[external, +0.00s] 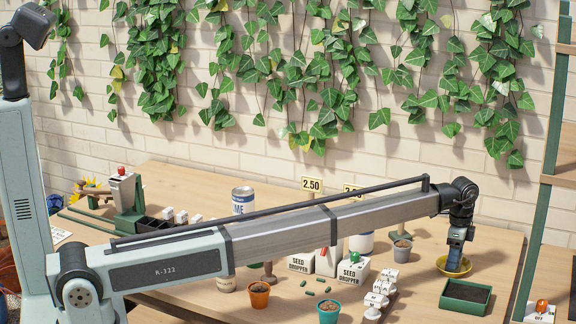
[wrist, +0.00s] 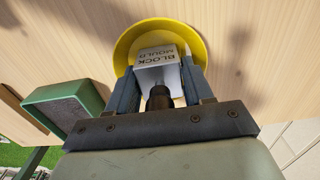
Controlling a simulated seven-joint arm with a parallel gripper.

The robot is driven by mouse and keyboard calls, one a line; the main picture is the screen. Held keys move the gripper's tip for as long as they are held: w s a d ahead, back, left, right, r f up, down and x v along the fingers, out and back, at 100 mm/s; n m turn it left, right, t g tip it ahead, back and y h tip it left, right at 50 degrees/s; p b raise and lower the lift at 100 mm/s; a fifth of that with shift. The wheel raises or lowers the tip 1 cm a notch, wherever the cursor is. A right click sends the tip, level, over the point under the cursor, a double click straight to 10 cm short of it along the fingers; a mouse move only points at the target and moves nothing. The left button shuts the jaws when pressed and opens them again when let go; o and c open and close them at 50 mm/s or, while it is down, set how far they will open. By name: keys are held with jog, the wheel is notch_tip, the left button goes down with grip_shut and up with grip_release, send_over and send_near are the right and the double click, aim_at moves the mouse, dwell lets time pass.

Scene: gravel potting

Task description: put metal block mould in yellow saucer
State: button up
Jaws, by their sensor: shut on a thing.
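The metal block mould (wrist: 157,58) is a silver block with "BLOCK MOULD" lettering, seen in the wrist view between the fingers of my gripper (wrist: 160,80). My gripper is shut on it. The yellow saucer (wrist: 124,48) lies right behind the mould in the wrist view, its rim showing around it. In the external view my gripper (external: 456,258) points down over the yellow saucer (external: 454,272) at the right of the table. The mould is mostly hidden there. I cannot tell whether the mould touches the saucer.
A green tray with a dark filling (external: 465,297) stands just in front of the saucer; it also shows in the wrist view (wrist: 64,108). A small grey pot (external: 402,250) and white seed dropper boxes (external: 352,271) stand to the left. Bare table lies right of the saucer.

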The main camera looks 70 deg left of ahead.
jog(key=o, duration=1.2)
notch_tip(320, 180, up, 12)
jog(key=shift+r, duration=0.15)
